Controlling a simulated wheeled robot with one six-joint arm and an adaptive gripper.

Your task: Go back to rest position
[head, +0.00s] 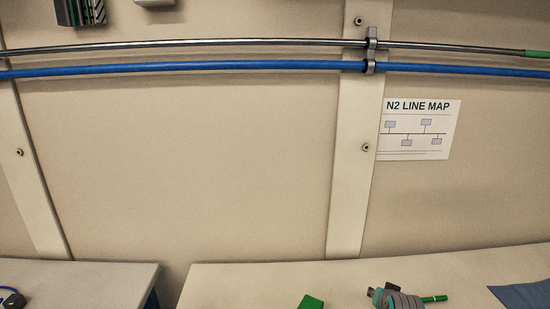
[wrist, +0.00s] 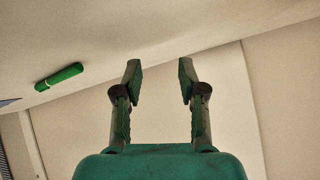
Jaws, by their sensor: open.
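My gripper (wrist: 160,81) shows in the wrist view with its two dark, green-padded fingers spread apart. Nothing is between the fingers; the pale wall panel shows through the gap. The green gripper body fills the bottom of that view. In the wrist view a green cylinder (wrist: 59,77) lies on the pale surface to the left, apart from the fingers. In the head view a green cylinder (head: 434,299) lies on the right bench (head: 230,283), beside a grey and green shape at the lower edge. The fingers cannot be made out in the head view.
A green block (head: 311,302) and a blue cloth (head: 524,293) are on the right bench. A left bench (head: 90,275) stands across a narrow gap, with a dark, blue-corded item (head: 13,300). A steel pipe, a blue pipe (head: 220,67) and a line map (head: 418,130) are on the wall.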

